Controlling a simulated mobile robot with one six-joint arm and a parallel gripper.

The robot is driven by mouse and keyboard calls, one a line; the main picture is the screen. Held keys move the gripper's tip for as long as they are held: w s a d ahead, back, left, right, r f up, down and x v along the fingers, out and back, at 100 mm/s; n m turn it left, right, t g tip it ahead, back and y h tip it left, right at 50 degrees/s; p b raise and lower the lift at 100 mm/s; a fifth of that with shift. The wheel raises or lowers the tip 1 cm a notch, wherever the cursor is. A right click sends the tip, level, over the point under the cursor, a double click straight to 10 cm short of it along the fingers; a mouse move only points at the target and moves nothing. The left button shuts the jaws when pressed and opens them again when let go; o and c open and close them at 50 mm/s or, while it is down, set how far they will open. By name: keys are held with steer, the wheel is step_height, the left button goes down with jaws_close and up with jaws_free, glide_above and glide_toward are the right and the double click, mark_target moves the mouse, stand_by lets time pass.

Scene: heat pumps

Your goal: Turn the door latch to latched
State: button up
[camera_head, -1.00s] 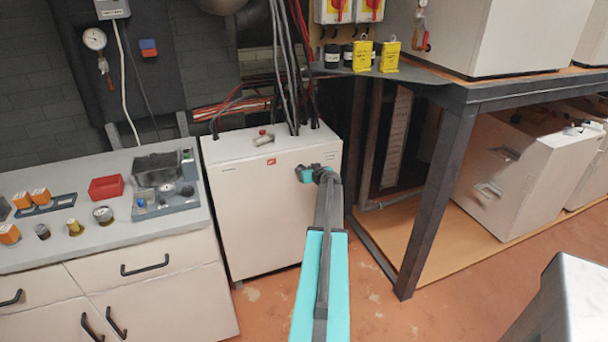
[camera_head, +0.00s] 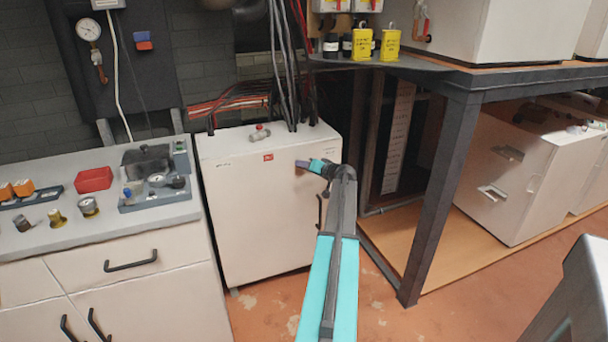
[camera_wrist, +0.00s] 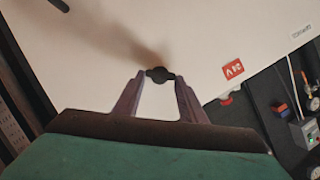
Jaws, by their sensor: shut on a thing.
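The white cabinet (camera_head: 245,225) stands against the back wall, with a red label near the top of its door. The door latch (camera_wrist: 160,75) is a small dark knob with side lobes, seen in the wrist view on the pale door. My gripper (camera_head: 303,164) is at the upper right of the cabinet front in the head view. In the wrist view its two purple fingers are shut on the latch, one on each side. In the head view the latch is hidden by my gripper. The exact latch angle is hard to tell.
A dark vertical handle (camera_head: 320,210) sits on the door below my gripper. A red-capped valve (camera_head: 260,133) and cables are on the cabinet top. A workbench (camera_head: 115,240) stands left, a dark metal rack (camera_head: 437,200) right. The floor in front is clear.

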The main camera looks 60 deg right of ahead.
steer(key=m+t+b, duration=0.1)
steer(key=m+b, duration=0.1)
steer(key=b, duration=0.1)
steer(key=f+m+t+b, duration=0.1)
steer(key=m+b, duration=0.1)
steer(key=m, duration=0.1)
steer(key=m+t+y+b, duration=0.1)
steer(key=m+t+b, duration=0.1)
steer(key=m+b, duration=0.1)
steer(key=shift+s+d+f+b, duration=0.1)
steer(key=shift+d+f+b, duration=0.05)
steer(key=shift+f+b, duration=0.15)
steer(key=shift+m, duration=0.3)
steer(key=o, duration=1.1)
steer(key=shift+c, duration=0.2)
steer(key=shift+r, duration=0.1)
steer(key=shift+s, duration=0.15)
steer(key=v, duration=1.3)
steer(key=shift+s+f, duration=0.2)
steer(key=shift+s, duration=0.15)
steer(key=shift+d, duration=0.1)
